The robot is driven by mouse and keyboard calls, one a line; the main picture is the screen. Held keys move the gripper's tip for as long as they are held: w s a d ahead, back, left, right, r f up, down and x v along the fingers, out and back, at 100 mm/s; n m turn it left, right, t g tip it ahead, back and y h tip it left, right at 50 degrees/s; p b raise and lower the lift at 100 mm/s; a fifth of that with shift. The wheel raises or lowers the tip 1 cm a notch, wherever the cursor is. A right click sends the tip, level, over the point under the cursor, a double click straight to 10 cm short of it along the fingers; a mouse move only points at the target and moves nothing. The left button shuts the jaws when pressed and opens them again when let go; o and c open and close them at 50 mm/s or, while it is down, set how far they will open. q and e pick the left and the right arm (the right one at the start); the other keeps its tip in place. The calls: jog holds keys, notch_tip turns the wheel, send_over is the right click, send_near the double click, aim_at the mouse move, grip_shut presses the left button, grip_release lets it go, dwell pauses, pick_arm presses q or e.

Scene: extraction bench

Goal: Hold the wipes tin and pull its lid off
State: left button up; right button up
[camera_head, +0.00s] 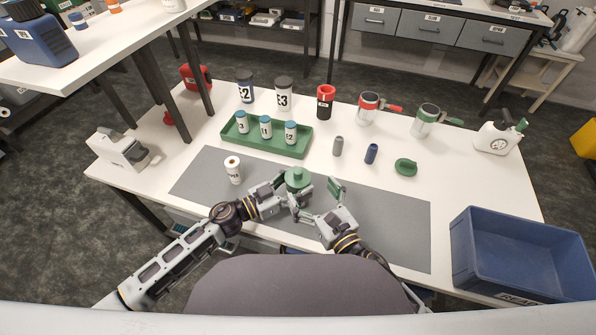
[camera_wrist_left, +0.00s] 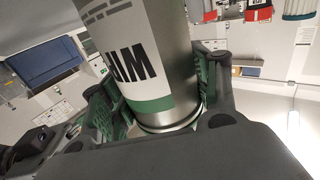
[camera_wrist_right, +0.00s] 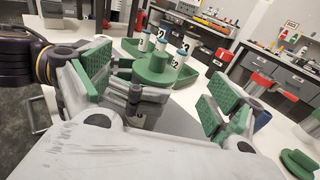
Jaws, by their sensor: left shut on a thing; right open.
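The wipes tin (camera_wrist_left: 155,55) is a silver cylinder with a green band and black lettering. Its green knobbed lid (camera_head: 297,179) shows from above in the head view, over the grey mat, and also in the right wrist view (camera_wrist_right: 158,70). The lid sits on the tin. My left gripper (camera_head: 284,189) is shut on the tin's body, with its pads on either side in the left wrist view (camera_wrist_left: 158,98). My right gripper (camera_head: 319,198) is open and empty, just right of and in front of the lid. The lid lies beyond its spread fingers (camera_wrist_right: 160,90), apparently untouched.
A white labelled container (camera_head: 233,171) stands on the mat (camera_head: 390,225) left of my grippers. A green tray (camera_head: 262,148) with labelled bottles is behind. Small grey (camera_head: 338,146) and blue (camera_head: 371,154) cylinders and a loose green lid (camera_head: 405,167) lie right. A blue crate (camera_head: 520,242) is far right.

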aim_at(298, 171)
jog(key=shift+x, duration=4.05)
jog(key=c, duration=1.2)
jog(key=shift+c, duration=0.3)
jog(key=shift+r, duration=1.3)
jog(key=shift+r, duration=1.85)
